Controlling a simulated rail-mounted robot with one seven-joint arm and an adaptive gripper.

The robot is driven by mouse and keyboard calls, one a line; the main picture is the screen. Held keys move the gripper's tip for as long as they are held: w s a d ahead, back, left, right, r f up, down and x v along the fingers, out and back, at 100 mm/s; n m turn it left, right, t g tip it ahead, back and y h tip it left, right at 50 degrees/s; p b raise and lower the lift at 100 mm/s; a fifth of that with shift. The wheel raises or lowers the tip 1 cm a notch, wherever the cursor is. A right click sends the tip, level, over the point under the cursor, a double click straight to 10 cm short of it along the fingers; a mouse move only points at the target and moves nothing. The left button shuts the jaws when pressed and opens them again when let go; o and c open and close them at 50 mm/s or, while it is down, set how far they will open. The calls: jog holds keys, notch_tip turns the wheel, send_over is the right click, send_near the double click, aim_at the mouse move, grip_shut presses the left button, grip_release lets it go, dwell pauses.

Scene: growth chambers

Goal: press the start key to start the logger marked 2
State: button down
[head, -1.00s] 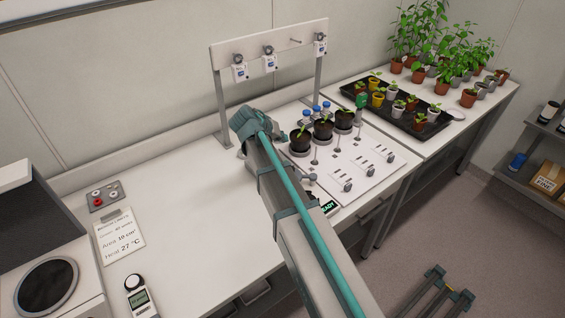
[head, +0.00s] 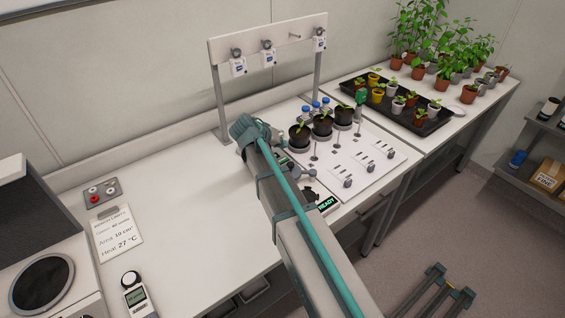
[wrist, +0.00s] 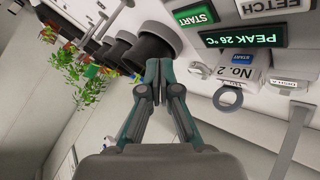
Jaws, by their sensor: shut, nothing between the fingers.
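In the wrist view a white unit marked No. 2 (wrist: 236,73) lies right of my gripper, with a small blue START label (wrist: 243,60) and a grey ring (wrist: 228,97) beside it. A larger green START key (wrist: 195,17) is near the top, beside a dark display reading PEAK 26 °C (wrist: 243,39). My gripper (wrist: 157,92) is shut and empty, its fingertips close to a dark round pot (wrist: 160,42) and apart from the No. 2 unit. In the head view, white loggers (head: 268,60) hang on a rack; their numbers are too small to read.
A white board (head: 365,150) holds several potted seedlings (head: 322,124), posts and small fittings. A READY display (head: 327,203) sits at the bench's front edge beside my arm. A black seedling tray (head: 430,128) stands on the right bench. The left bench top is mostly clear.

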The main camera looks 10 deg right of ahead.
aim_at(281, 160)
jog(key=shift+f+b, duration=1)
jog(key=shift+f, duration=1)
jog(key=shift+f, duration=0.15)
jog(key=shift+f+b, duration=0.3)
jog(key=shift+b, duration=0.1)
jog(key=shift+f+b, duration=0.3)
jog(key=shift+f, duration=0.1)
dwell(0.3)
jog(key=shift+r, duration=0.2)
jog(key=shift+r+p, duration=0.3)
jog(key=shift+r, duration=0.35)
jog(key=shift+r+p, duration=1.1)
jog(key=shift+r, duration=1.45)
